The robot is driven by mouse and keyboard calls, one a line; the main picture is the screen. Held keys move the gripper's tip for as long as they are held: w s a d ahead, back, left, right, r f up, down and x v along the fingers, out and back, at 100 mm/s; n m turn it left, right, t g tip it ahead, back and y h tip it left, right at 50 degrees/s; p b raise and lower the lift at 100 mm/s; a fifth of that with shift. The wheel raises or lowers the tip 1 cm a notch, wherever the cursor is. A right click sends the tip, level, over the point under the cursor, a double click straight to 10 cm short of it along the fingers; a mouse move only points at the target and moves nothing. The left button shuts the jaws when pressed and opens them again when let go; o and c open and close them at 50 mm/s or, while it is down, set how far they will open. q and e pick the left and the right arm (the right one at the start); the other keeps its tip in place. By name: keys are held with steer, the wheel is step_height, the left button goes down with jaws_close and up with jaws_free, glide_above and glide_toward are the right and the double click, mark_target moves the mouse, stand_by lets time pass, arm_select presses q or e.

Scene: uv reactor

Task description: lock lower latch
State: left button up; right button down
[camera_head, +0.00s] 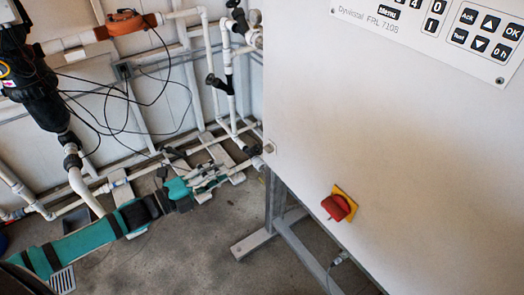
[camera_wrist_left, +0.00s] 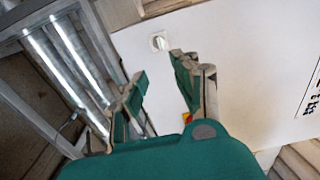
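A small round pale fitting (camera_wrist_left: 158,41) with a dark outline, which looks like a latch, sits on the white cabinet face in the left wrist view, near the cabinet's edge. In the head view a small fitting (camera_head: 268,147) shows at the left edge of the white cabinet (camera_head: 370,130); I cannot tell if it is the same one. My left gripper (camera_head: 208,177) is left of that edge, apart from it. In the left wrist view its fingers (camera_wrist_left: 160,68) are spread, with nothing between them, and the round fitting lies just beyond the tips. My right gripper is not in view.
A red and yellow rotary switch (camera_head: 340,204) stands out from the cabinet front. A control panel (camera_head: 440,28) is at the top right. White pipes (camera_head: 228,70), loose black cables and a metal stand (camera_head: 285,230) surround my left arm. Grey floor is open at the lower middle.

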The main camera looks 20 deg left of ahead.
mark_target(265, 150)
arm_select(q)
steer(key=p+x, duration=0.2)
steer(key=x, duration=1.1)
steer(key=shift+w+d+p, duration=0.1)
steer(key=shift+w+p, duration=0.25)
steer(key=shift+w, duration=0.05)
jaws_close()
